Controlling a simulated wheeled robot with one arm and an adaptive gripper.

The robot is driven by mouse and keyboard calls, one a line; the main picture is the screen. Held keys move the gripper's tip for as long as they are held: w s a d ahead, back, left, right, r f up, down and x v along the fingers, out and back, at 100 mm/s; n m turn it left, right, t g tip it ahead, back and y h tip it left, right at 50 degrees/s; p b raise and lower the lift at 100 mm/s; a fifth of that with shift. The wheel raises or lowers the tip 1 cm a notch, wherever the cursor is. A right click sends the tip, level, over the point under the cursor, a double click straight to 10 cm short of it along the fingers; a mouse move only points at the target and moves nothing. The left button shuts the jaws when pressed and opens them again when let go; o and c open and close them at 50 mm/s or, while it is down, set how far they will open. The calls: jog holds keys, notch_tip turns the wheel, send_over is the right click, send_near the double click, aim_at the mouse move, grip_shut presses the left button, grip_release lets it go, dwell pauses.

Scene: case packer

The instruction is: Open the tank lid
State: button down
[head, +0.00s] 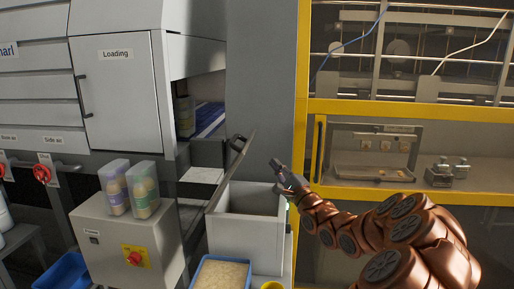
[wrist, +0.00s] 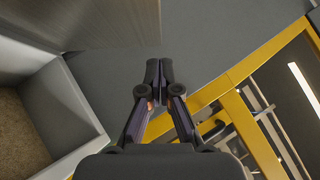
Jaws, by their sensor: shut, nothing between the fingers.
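The grey tank (head: 245,228) stands in the middle of the head view with its top uncovered. Its lid (head: 228,178) is a thin panel seen nearly edge-on, raised steeply at the tank's left side, with a dark handle (head: 238,143) near its upper end. My gripper (head: 276,166) is shut and empty, above the tank's right part and to the right of the lid, apart from it. In the wrist view the shut fingertips (wrist: 159,71) point at a plain grey surface. The tank's pale rim (wrist: 65,105) shows at left there, with brown contents at the edge.
A yellow-framed machine (head: 408,108) stands close on the right, and a grey column (head: 262,90) behind the tank. A blue tray of grains (head: 198,272) is in front. A grey box with a red button (head: 133,257) and two bottles (head: 144,190) is at left.

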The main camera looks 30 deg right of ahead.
jog(key=w+a+r+p, duration=0.2)
jog(key=w+r+p, duration=0.1)
jog(key=w, duration=0.4)
jog(key=shift+w+a+r, duration=0.2)
jog(key=shift+a+r, duration=0.1)
jog(key=shift+r, duration=0.25)
